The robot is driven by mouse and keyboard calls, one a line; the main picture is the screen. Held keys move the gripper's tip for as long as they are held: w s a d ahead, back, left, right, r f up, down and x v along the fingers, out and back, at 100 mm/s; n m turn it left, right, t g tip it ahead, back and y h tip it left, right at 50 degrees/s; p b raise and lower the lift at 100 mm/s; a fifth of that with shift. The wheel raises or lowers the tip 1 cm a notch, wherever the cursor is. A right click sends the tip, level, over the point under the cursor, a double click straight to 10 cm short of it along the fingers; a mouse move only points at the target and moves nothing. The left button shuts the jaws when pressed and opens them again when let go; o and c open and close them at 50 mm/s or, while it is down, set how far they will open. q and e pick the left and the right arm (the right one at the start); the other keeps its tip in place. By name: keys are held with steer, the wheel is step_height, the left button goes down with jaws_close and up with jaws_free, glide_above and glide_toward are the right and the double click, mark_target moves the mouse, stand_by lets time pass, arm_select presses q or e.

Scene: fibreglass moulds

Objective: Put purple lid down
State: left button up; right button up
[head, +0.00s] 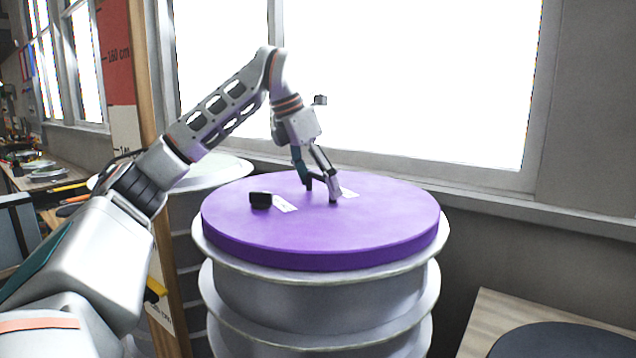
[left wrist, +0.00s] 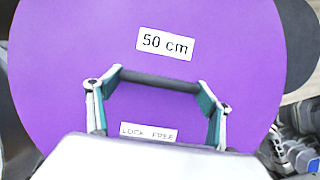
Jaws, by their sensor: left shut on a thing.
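The purple lid (head: 360,225) is a thick round disc lying level on top of a grey ribbed round mould (head: 320,300). It fills most of the left wrist view (left wrist: 60,80), with a "50 cm" label and a "LOCK FREE" label. My left gripper (head: 322,195) reaches down onto the lid from above. In the left wrist view its fingers (left wrist: 160,80) are shut on the dark bar handle (left wrist: 160,81) of the lid. A small black block (head: 260,200) shows on the lid's left part. Whether a thin gap remains under the lid, I cannot tell.
A pale round-topped stack (head: 215,172) stands behind on the left, beside a wooden post with a height scale (head: 120,90). A dark disc (head: 560,340) lies on a wooden top at the lower right. The window sill (head: 480,180) runs close behind.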

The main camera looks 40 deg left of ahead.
arm_select(q)
steer(key=o, duration=1.8)
steer(key=v, duration=1.2)
